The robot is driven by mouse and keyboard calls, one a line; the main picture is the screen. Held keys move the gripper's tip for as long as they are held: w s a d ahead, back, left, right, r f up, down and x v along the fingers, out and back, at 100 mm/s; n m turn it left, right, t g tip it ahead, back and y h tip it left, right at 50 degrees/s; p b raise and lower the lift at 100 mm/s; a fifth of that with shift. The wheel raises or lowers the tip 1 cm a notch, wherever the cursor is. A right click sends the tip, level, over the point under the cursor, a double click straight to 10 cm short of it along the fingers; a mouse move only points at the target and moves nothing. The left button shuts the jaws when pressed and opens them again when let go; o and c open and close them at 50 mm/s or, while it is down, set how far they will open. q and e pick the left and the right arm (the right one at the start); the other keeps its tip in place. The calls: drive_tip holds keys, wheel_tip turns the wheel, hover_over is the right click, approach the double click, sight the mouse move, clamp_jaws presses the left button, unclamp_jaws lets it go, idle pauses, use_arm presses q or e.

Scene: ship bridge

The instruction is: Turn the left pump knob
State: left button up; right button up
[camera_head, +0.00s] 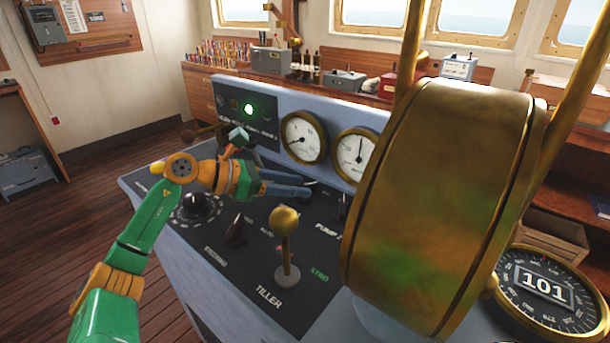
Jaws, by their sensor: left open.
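The sloped black control panel (255,260) has a "PUMP" label (327,230) near its right side. A small dark pump knob (341,207) shows above that label, partly hidden by the large brass housing. My left gripper (307,187) reaches in from the left over the panel, with its grey fingers pointing right towards the pump controls. It is open, and I see nothing held in it. Any knob at its fingertips is too dark and small to make out, and I cannot tell whether they touch one. My right gripper is not in view.
A brass tiller lever (285,222) stands upright in front of the gripper. A dark steering knob (236,232) and a round black dial knob (195,204) lie left of it. Two gauges (303,138) stand behind. The big brass housing (440,200) blocks the right side.

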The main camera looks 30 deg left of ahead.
use_arm(q)
drive_tip(key=shift+x, duration=1.2)
drive_tip(key=shift+w+f, duration=0.15)
drive_tip(key=shift+w, duration=0.05)
drive_tip(key=shift+s, duration=0.1)
clamp_jaws()
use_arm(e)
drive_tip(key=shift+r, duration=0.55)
